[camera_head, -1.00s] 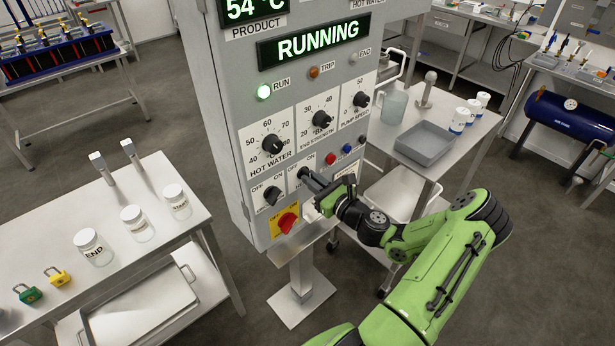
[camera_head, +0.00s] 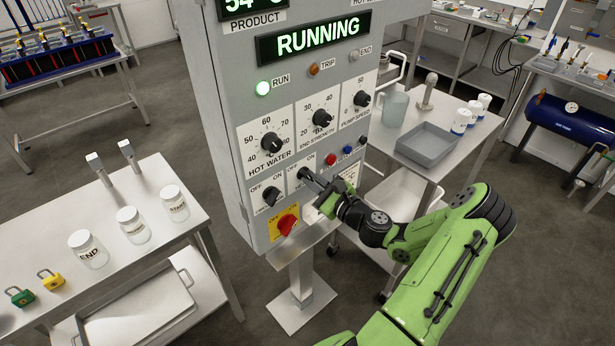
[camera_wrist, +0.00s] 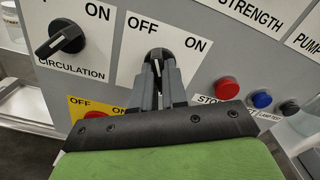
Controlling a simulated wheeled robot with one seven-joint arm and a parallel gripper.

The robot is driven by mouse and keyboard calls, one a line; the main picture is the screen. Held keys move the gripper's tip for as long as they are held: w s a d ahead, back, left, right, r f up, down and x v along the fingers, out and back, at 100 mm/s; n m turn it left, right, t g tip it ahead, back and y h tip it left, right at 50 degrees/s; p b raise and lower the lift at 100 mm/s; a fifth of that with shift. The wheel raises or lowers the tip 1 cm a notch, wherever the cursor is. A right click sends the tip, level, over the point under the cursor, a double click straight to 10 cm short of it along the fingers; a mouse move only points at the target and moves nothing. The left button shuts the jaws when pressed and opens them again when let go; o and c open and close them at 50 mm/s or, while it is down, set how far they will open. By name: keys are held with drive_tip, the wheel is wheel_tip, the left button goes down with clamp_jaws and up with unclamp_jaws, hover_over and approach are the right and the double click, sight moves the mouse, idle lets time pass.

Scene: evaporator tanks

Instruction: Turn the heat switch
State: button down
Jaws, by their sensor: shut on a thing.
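The heat switch (camera_wrist: 160,56) is a black rotary knob on a white OFF/ON plate of the grey control panel (camera_head: 215,110). Its label is hidden behind my gripper in the wrist view. In the wrist view my gripper (camera_wrist: 158,72) is shut on this knob, one finger on each side. The knob's white mark points about straight up, between OFF and ON.
The circulation switch (camera_head: 271,196) is close on the left. A red-and-yellow rotary switch (camera_head: 287,224) is just below. Red (camera_head: 330,159) and blue (camera_head: 347,149) buttons sit to the right. A bench with jars (camera_head: 88,249) stands left; a cart with a grey tray (camera_head: 426,144) stands right.

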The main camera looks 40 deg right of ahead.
drive_tip(key=shift+n+b, duration=0.45)
drive_tip(key=shift+n, duration=0.35)
drive_tip(key=shift+n+b, duration=0.5)
drive_tip(key=shift+n, duration=0.2)
drive_tip(key=c, duration=1.1)
unclamp_jaws()
